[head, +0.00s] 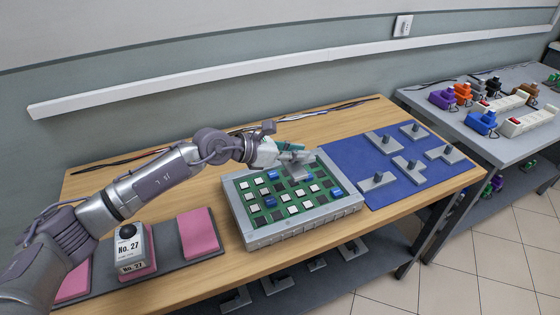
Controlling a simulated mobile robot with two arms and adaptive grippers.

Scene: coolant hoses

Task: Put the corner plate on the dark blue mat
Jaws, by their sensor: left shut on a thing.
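My left gripper (293,156) reaches in from the left and is shut on a grey piece, which appears to be the corner plate (299,173). The gripper covers its upper part, so its full outline is hidden. The piece is over the back right part of the green board; I cannot tell whether it touches the board. The dark blue mat (400,196) lies to the right of the board. Several grey plates with dark knobs (384,143) are spread on the mat. My right gripper is not in view.
The green board (268,213) sits in a grey frame with white and blue blocks. At the left are pink pads (198,232) and a "No. 27" device (129,246). A second table at the right holds coloured blocks and power strips (528,121). Bare mat shows between the plates.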

